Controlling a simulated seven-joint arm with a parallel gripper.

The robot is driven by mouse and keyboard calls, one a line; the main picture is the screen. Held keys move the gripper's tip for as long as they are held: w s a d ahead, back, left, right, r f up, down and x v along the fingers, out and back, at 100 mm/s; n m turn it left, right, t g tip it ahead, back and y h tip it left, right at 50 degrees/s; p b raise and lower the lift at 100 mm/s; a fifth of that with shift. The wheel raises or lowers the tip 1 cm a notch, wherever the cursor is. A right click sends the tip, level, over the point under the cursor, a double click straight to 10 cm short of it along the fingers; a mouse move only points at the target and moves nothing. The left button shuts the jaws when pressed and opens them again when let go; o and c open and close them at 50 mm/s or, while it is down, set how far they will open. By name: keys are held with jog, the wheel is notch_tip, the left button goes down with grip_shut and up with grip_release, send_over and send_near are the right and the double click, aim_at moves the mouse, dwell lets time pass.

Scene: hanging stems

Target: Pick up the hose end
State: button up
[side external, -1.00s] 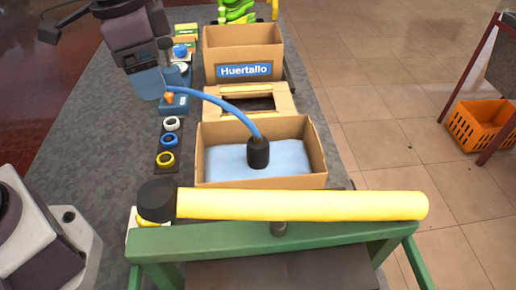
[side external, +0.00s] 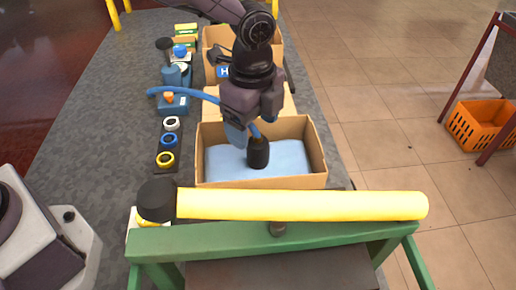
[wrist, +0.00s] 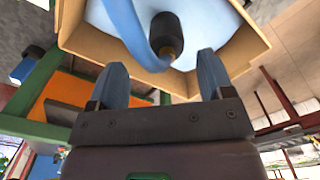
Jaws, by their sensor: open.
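The blue hose (side external: 185,92) arches from the row of small items on the left into the open front cardboard box (side external: 315,160). Its black cylindrical end (side external: 258,153) stands upright on the light blue padding in that box. In the wrist view the black end (wrist: 166,33) is just beyond my fingertips, with the hose (wrist: 125,25) curving to its left. Part of the hose is hidden behind my gripper in the side view.
A yellow cylinder (side external: 300,206) lies across a green frame (side external: 270,243) in front of the box. Rings on a dark strip (side external: 168,145) lie to the left. Another cardboard box (side external: 213,38) stands behind. The grey table at left is mostly clear.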

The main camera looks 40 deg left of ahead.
aim_at(258, 141)
jog(key=f, duration=0.8)
jog(key=shift+w+d, duration=0.2)
jog(key=shift+w, duration=0.15)
jog(key=c, duration=1.1)
jog(key=shift+c, duration=0.2)
jog(key=shift+r, duration=0.2)
